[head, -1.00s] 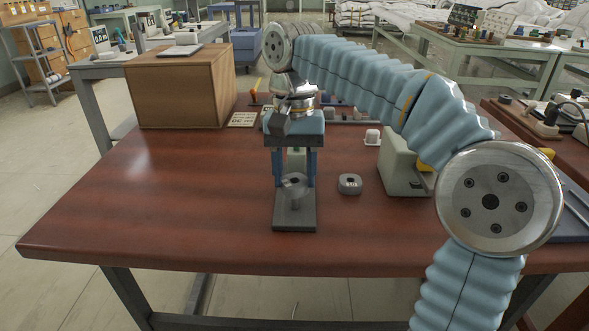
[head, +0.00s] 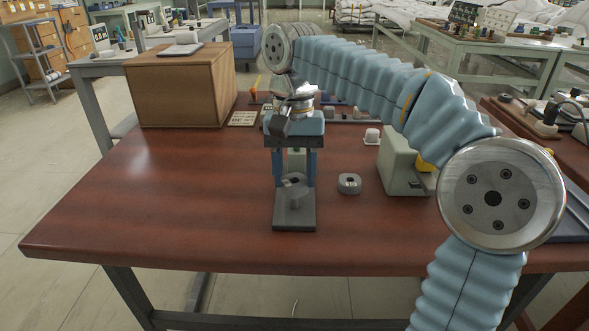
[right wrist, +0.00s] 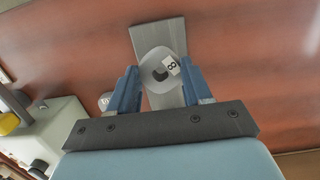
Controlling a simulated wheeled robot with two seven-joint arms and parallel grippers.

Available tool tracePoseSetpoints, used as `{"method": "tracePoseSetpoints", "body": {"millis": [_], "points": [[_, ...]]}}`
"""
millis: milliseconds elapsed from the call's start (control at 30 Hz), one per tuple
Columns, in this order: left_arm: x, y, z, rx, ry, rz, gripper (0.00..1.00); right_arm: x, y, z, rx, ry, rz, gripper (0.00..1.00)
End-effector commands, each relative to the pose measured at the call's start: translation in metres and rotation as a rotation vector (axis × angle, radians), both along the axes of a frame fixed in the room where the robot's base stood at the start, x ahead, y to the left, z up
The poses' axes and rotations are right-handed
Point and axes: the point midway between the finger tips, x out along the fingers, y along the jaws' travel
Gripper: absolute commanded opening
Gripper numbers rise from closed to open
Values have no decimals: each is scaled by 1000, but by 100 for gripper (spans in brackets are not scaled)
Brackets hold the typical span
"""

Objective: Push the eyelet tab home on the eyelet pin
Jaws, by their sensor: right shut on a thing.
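My right gripper (head: 293,184) points straight down over a flat grey metal base plate (head: 294,218) on the brown table. In the right wrist view its two blue fingers (right wrist: 162,84) stand on either side of a rounded grey eyelet tab (right wrist: 150,60) with a white label reading 8. The gripper is shut on this tab, which also shows in the head view (head: 294,181). The tab is over the base plate (right wrist: 171,34), with a dark spot at its hole. I cannot tell how far down the eyelet pin it sits. My left gripper is out of view.
A second grey tab-like piece (head: 349,184) lies just right of the base plate. A grey-green box (head: 399,165) with a yellow part stands further right. A wooden box (head: 180,88) stands at the back left. The table's front left is clear.

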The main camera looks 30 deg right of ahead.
Motion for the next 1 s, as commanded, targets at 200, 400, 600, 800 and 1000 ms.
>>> {"method": "tracePoseSetpoints", "body": {"millis": [200,400,600,800,1000], "points": [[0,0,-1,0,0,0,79,0,0,-1,0,0,0,20],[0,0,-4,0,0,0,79,0,0,-6,0,1,0,20],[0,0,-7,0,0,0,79,0,0,-11,0,1,0,20],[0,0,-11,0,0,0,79,0,0,-16,0,0,0,20],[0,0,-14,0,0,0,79,0,0,-21,0,0,0,20]]}}
